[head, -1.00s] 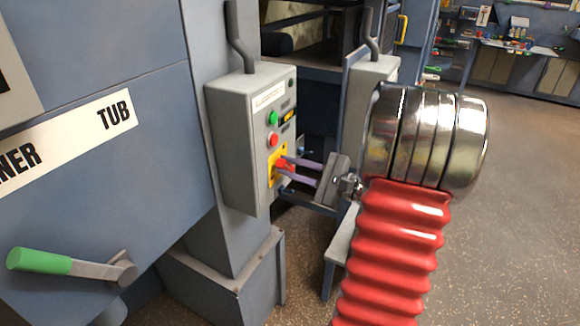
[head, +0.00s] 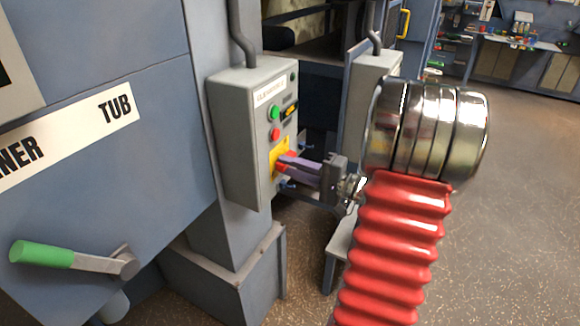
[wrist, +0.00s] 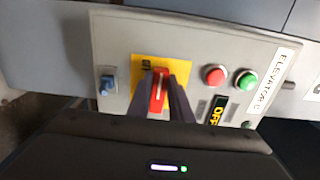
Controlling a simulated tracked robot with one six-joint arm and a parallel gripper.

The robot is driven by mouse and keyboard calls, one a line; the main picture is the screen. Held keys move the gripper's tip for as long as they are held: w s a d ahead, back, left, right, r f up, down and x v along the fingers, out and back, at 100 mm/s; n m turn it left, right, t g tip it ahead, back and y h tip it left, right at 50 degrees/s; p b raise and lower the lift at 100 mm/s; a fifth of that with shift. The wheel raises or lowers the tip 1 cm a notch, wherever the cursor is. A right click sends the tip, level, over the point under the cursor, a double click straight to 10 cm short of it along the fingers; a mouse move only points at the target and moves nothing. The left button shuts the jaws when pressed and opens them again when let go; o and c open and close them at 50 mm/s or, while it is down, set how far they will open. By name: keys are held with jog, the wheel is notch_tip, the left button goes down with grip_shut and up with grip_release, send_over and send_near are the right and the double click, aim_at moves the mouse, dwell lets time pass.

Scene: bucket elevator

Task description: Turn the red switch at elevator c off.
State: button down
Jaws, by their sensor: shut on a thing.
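The red switch (wrist: 158,92) sits on a yellow plate (wrist: 139,68) on a grey control box (head: 236,135). The box's label reads ELEVATOR C in the wrist view (wrist: 268,80). My gripper (head: 284,163) is shut on the switch's red handle, one finger on each side, as the wrist view also shows (wrist: 160,95). In the head view the fingers hide most of the switch. A small display (wrist: 216,111) on the box reads OFF in yellow letters.
A red button (wrist: 214,75) and a green button (wrist: 246,79) are close to the switch. A blue toggle (wrist: 107,84) is on its other side. A second grey box (head: 366,75) stands behind my arm. A green-handled lever (head: 42,254) is at left.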

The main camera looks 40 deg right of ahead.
jog(key=shift+a+f, duration=0.2)
jog(key=shift+f, duration=0.05)
jog(key=c, duration=1.6)
grip_release()
jog(key=shift+d+r, duration=0.1)
jog(key=shift+r, duration=0.05)
jog(key=shift+s+d, duration=0.1)
jog(key=shift+s, duration=0.05)
jog(key=shift+n, duration=0.3)
jog(key=v, duration=1.3)
jog(key=shift+s, duration=0.35)
